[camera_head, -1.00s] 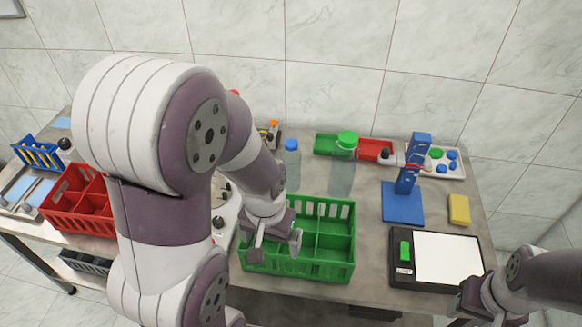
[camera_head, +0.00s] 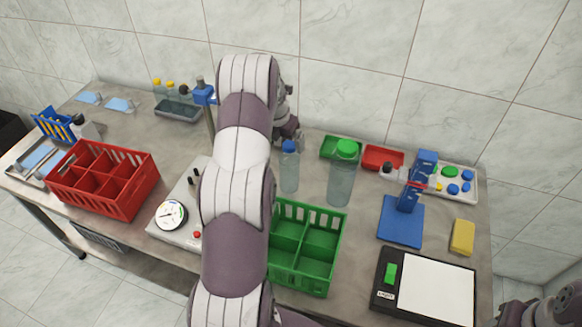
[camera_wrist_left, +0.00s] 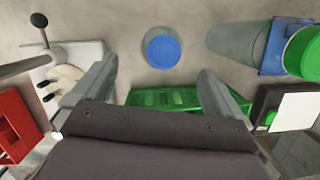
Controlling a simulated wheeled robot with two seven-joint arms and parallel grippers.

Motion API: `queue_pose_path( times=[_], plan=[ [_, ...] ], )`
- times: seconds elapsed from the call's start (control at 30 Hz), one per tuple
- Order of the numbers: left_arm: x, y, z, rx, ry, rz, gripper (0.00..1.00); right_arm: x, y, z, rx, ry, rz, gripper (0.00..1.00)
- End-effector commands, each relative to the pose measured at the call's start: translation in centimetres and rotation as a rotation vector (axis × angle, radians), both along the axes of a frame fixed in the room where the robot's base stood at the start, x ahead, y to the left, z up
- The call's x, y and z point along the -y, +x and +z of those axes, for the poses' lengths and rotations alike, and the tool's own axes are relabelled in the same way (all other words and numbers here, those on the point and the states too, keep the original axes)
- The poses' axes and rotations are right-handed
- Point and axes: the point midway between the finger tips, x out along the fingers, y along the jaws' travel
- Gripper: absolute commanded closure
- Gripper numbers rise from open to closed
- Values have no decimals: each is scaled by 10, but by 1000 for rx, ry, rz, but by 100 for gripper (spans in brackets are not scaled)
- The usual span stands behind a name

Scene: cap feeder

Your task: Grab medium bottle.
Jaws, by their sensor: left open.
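A clear bottle with a blue cap (camera_head: 289,174) stands upright on the table behind the green crate. It is smaller than the clear green-capped bottle (camera_head: 341,182) to its right. My left gripper (camera_head: 296,137) is at the bottle's far left, close to its cap. In the left wrist view the open fingers (camera_wrist_left: 157,88) have nothing between them. The blue cap (camera_wrist_left: 162,48) lies ahead of the gap between them, seen from above. My right gripper (camera_head: 540,312) is at the bottom right corner, its jaws unclear.
A green divided crate (camera_head: 333,262) stands in front of the bottles, partly hidden by my left arm. A red crate (camera_head: 140,200) is at left. A blue stand (camera_head: 402,222), a yellow block (camera_head: 462,237) and a black-and-white scale (camera_head: 436,290) are at right.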

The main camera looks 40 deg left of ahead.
Motion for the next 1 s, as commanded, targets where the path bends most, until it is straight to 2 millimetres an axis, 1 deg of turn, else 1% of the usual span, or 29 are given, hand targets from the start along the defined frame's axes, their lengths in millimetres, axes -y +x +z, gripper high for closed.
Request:
queue_pose_path(
  times=[0.03,0.1,0.2,0.27,0.4,0.5,0.6,0.77,0.87,0.9,0.97,1.0],
  plan=[
    [1,3,-7,-2,-2,-2,0,0,0,6,0,0,0,51],
    [0,7,-20,-1,-1,-1,0,0,0,9,0,0,0,51],
    [0,10,-31,1,1,-2,0,0,0,11,0,0,0,51],
    [0,12,-37,-1,0,-3,0,0,0,16,0,0,0,51],
    [0,21,-59,-2,0,-4,0,0,0,31,0,0,0,51],
    [-1,25,-76,0,1,-4,0,0,0,33,0,0,0,51],
    [-1,27,-83,2,2,-4,0,0,0,33,0,0,0,51],
    [-1,27,-83,2,3,-3,0,0,0,32,0,0,0,51],
    [-1,27,-83,2,2,-4,29,0,0,32,0,0,0,51],
    [-1,27,-83,2,2,-4,42,0,0,32,0,0,0,51],
    [-1,27,-83,2,2,-4,62,0,0,32,0,0,0,51],
    [-1,27,-83,2,2,-4,75,0,0,32,0,0,0,51]
  ],
)
